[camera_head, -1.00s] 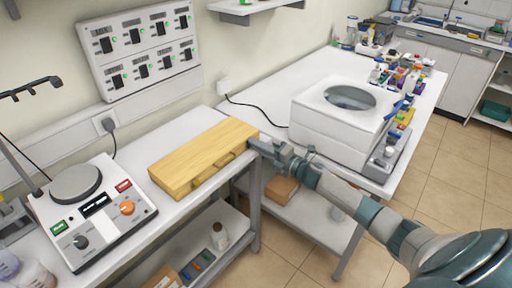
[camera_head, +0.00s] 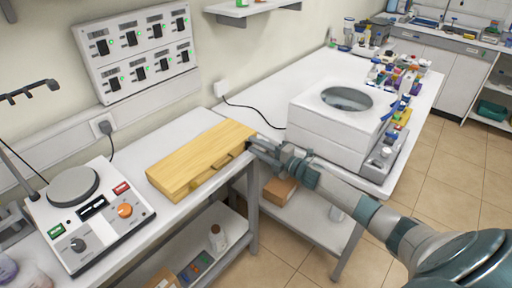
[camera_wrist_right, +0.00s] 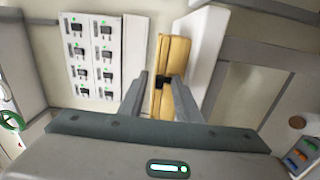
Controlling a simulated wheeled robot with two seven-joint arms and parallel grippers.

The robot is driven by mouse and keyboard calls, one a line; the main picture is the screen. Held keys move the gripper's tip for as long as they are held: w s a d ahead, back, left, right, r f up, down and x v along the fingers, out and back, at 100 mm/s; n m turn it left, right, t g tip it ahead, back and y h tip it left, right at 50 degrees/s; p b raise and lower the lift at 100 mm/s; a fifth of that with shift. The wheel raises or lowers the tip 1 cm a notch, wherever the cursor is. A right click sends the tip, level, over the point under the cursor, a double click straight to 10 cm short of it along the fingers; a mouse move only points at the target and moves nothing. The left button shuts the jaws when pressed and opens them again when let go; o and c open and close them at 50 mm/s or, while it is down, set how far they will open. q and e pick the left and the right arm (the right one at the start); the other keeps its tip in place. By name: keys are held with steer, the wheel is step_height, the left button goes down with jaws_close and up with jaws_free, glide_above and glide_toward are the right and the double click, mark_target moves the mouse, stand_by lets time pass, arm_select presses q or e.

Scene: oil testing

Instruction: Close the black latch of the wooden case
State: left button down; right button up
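The wooden case (camera_head: 200,158) is a long pale box lying on the white bench. It looks shut, with its handle on the front side. My right gripper (camera_head: 256,140) is at the case's right end in the head view. In the right wrist view the case (camera_wrist_right: 175,65) stands end-on beyond the fingers. The small black latch (camera_wrist_right: 165,82) is on its near edge, between the two fingers of my right gripper (camera_wrist_right: 160,78). The fingers are apart. I cannot tell whether either touches the latch. The latch is hidden in the head view.
A hot plate device (camera_head: 90,215) with knobs stands left of the case. A white box-shaped machine (camera_head: 335,130) with a round opening stands on the right bench, beside my right arm. A switch panel (camera_head: 137,52) is on the wall. A gap separates the two benches.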

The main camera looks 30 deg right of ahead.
stand_by(0.3)
